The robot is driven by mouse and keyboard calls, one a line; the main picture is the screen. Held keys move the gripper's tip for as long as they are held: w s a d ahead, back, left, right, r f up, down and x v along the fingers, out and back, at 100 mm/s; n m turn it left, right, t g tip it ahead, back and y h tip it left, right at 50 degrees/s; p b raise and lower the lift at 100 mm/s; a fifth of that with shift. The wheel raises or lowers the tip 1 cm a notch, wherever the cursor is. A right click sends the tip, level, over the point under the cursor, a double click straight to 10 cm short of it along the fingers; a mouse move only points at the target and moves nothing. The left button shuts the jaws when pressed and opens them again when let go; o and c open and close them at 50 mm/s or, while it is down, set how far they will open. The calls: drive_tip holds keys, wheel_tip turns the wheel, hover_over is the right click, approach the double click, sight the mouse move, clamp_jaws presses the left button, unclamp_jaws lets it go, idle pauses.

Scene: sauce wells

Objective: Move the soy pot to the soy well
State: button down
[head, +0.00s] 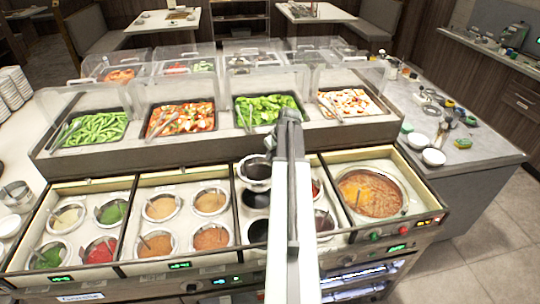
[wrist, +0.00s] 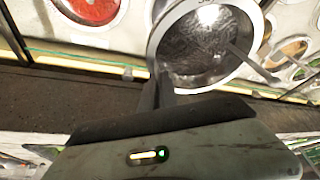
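The soy pot (head: 256,168) is a round metal pot, dark inside, at the back of the dark-sauce section, left of my arm. In the wrist view the pot (wrist: 205,45) looks large and close, with a shiny grey inside and a thin handle at its right. My gripper (wrist: 160,88) is at the pot's near-left rim, and its narrow fingers appear closed on the rim. Two dark round wells (head: 257,230) lie in front of the pot. I cannot tell which one is the soy well.
Sauce pots (head: 162,207) fill the sections to the left. A large soup pot (head: 370,193) is at the right. A raised shelf with food trays (head: 180,118) and clear guards stands behind. White bowls (head: 433,157) sit on the right counter.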

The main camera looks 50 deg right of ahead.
wheel_tip(320, 180, down, 15)
drive_tip(key=b, duration=1.4)
drive_tip(key=shift+a+f+b, duration=0.1)
drive_tip(key=shift+b, duration=0.3)
drive_tip(key=c, duration=1.6)
unclamp_jaws()
drive_tip(key=shift+o, duration=0.5)
drive_tip(key=o, duration=0.5)
drive_tip(key=shift+f, duration=0.1)
